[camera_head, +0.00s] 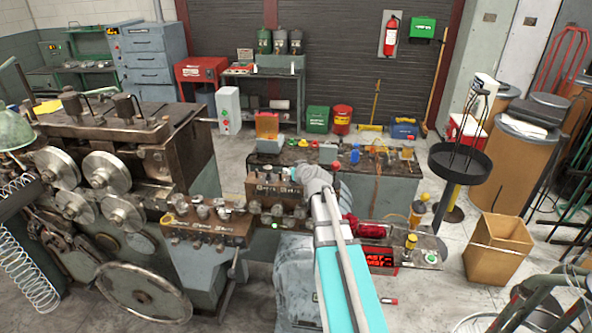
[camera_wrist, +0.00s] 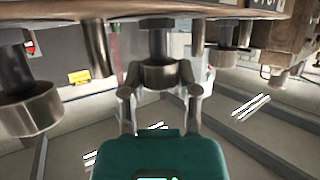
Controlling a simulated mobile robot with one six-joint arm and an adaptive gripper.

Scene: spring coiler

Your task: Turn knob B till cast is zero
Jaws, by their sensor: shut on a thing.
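In the wrist view a round metal knob (camera_wrist: 160,74) on a shaft stands under the edge of a brown panel (camera_wrist: 120,8). My gripper (camera_wrist: 159,92) has one finger on each side of this knob and is shut on it. I cannot read a letter on it, so I cannot tell whether it is knob B. Other metal knobs flank it, a large one at left (camera_wrist: 30,108) and a smaller one at right (camera_wrist: 224,57). In the head view a row of knobs (camera_head: 203,212) sits on the brown machine ledge. My arm hides part of this area.
A red-lit display (camera_head: 375,258) shows beside my arm, too small to read. The coiler machine with metal rollers (camera_head: 100,168) fills the left. A cardboard box (camera_head: 497,248) and a black tray stand (camera_head: 460,162) are at right. Some floor between is clear.

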